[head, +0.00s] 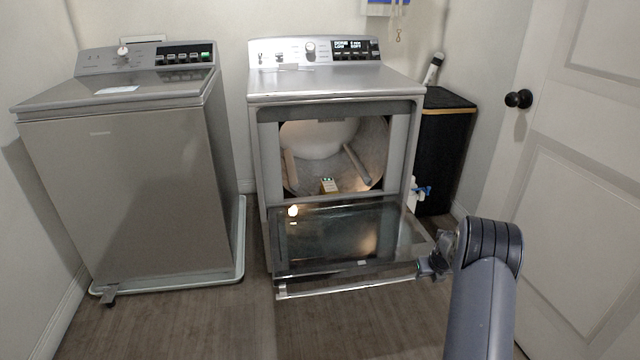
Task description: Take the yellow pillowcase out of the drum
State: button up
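No yellow pillowcase shows in the head view. The top-load washer (125,180) stands at the left with its lid (165,88) shut, so its drum is hidden. The dryer (335,82) at the centre has its front door (345,240) folded down and open. Its drum (372,140) shows a pale back wall and baffles, with no cloth visible in it. My gripper (428,267) is at the right front corner of the open door, close to the bar handle (345,287). It is too small and dark to tell whether it touches the door or is open.
The open dryer door juts into the floor space. A black hamper (445,150) stands right of the dryer. A white room door (580,170) is at the right. Floor (190,325) in front is clear.

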aim_at(328, 185)
jog(key=i+j, duration=0.2)
jog(key=i, duration=0.3)
jog(key=i+j+u, duration=0.1)
jog(key=i, duration=0.4)
jog(key=i+j, duration=0.3)
jog(key=i, duration=0.25)
jog(key=i+j+u, duration=0.1)
jog(key=i, duration=0.4)
